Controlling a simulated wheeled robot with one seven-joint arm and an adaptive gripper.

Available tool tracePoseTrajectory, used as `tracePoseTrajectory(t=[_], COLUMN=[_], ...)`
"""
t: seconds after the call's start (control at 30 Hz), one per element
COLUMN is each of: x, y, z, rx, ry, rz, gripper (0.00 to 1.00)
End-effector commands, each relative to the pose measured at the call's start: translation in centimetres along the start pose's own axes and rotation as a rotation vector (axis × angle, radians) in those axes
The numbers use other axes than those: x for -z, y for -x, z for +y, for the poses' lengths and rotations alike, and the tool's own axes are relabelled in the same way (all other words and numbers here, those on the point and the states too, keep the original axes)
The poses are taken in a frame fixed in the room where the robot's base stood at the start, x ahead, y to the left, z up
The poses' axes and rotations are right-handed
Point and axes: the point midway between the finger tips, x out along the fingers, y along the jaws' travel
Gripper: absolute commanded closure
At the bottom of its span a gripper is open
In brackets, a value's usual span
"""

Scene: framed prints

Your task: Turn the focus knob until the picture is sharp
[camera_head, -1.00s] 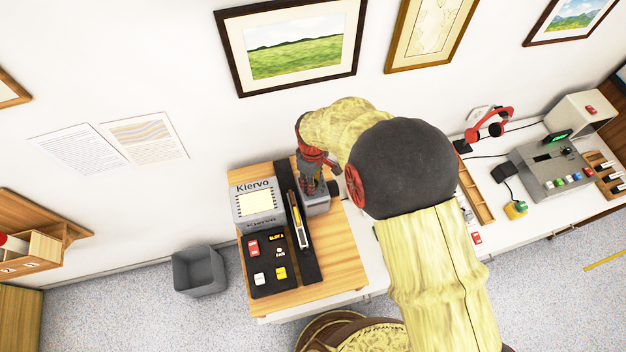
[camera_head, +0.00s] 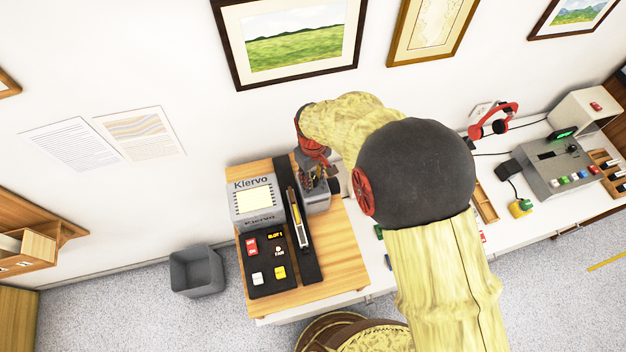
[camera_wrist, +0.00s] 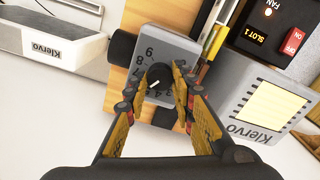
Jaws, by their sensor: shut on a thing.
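The focus knob (camera_wrist: 158,78) is a dark round dial with a pale pointer line, on a grey box with a numbered scale. The grey box (camera_head: 318,205) stands on the wooden board, right of the black strip. My gripper (camera_wrist: 156,92) has its fingers on both sides of the knob and is shut on it. In the head view my gripper (camera_head: 315,183) covers the knob. The Klervo screen (camera_head: 254,201) is a pale yellow panel in a grey housing. It also shows in the wrist view (camera_wrist: 272,108), with no readable picture.
A black control panel (camera_head: 268,262) with red, white and yellow switches sits below the screen. A black strip (camera_head: 308,262) with a slider runs beside it. A grey bin (camera_head: 196,271) stands on the floor at left. A grey console (camera_head: 562,172) stands at right.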

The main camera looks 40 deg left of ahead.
Motion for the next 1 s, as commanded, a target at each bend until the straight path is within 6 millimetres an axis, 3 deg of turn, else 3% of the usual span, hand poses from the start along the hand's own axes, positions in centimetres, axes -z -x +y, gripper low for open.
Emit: tracePoseTrajectory(t=[0.2,0.5,0.53,0.83,1.0], x=[-0.01,-0.01,-0.01,-0.01,-0.01], y=[-0.06,0.05,0.05,0.04,0.03], z=[0.02,0.02,0.02,0.01,0.00], rx=[0.000,0.000,0.000,0.000,0.000], ry=[-0.109,-0.113,-0.113,-0.112,-0.112], rz=[0.000,0.000,0.000,0.000,0.000], gripper=[1.00,1.00,0.73,0.56,0.56])
